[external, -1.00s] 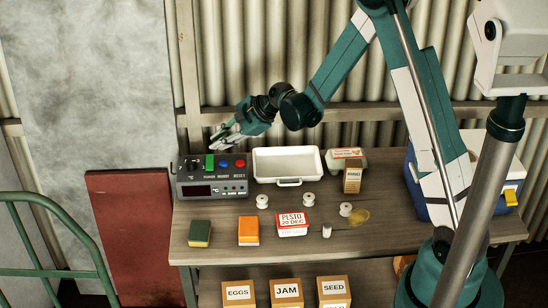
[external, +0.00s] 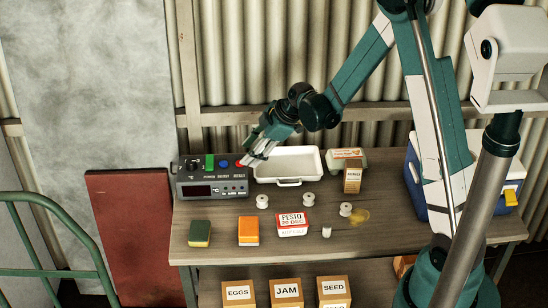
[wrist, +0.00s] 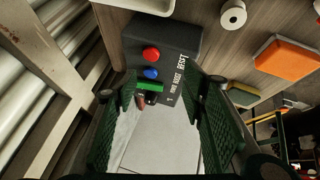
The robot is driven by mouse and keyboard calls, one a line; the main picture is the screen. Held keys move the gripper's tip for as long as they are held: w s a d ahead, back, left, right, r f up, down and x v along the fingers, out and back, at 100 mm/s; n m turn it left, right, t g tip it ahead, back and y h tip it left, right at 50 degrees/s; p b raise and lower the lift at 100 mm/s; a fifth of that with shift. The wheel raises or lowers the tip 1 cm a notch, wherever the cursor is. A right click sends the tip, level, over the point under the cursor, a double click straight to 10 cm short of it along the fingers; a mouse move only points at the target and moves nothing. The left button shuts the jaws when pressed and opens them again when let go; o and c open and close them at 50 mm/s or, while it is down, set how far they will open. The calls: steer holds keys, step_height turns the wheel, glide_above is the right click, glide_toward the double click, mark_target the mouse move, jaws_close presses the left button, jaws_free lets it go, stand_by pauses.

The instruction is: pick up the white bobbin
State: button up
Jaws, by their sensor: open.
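Three white bobbins stand on the bench in the external view: a left one (external: 262,201), a middle one (external: 309,198) and a right one (external: 346,209) beside a yellowish patch. One white bobbin (wrist: 233,14) also shows at the top of the wrist view. My gripper (external: 252,160) is open and empty, above the right end of the control box (external: 212,188), behind and above the bobbins. In the wrist view, my gripper's two green fingers (wrist: 170,92) stand apart over the box (wrist: 165,45) with its red, blue and green buttons.
A white tray (external: 289,182) is right of the control box. A PESTO tub (external: 292,230), orange sponge block (external: 248,238), green-yellow sponge (external: 199,240) and small white cup (external: 326,231) stand toward the front. A small carton (external: 352,180) and blue cooler (external: 428,205) are right.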

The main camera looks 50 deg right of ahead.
mark_target(345, 205)
steer(key=s+d+f+m+g+b, duration=0.1)
steer(key=s+d+m, duration=0.1)
steer(key=s, duration=0.4)
steer(key=s+d+f+m+g+h+b, duration=0.1)
steer(key=s+d+f+m+b, duration=0.1)
steer(key=s, duration=0.4)
steer(key=s+d+f+m+g+h+b, duration=0.1)
steer(key=s+d+m, duration=0.2)
steer(key=s, duration=0.3)
steer(key=shift+s+d+f+g+b, duration=0.35)
steer(key=shift+s+d+f+g, duration=0.05)
steer(key=shift+d, duration=0.25)
steer(key=s+d+m+g+b, duration=0.1)
steer(key=s+m, duration=0.1)
steer(key=s, duration=0.2)
steer(key=s+d+f+m, duration=0.1)
steer(key=s, duration=0.4)
steer(key=s+d+m+g+h+b, duration=0.1)
steer(key=s+m, duration=0.1)
steer(key=s, duration=0.2)
steer(key=shift+s+d+f+m+g+b, duration=0.15)
steer(key=shift+s+d+m+g+b, duration=0.15)
steer(key=shift+d, duration=0.1)
steer(key=shift+f, duration=0.1)
steer(key=shift+f+b, duration=0.3)
steer(key=shift+f, duration=0.9)
steer(key=shift+f, duration=0.1)
steer(key=shift+w+f+b, duration=0.1)
steer(key=shift+f+b, duration=0.65)
steer(key=shift+f, duration=1.8)
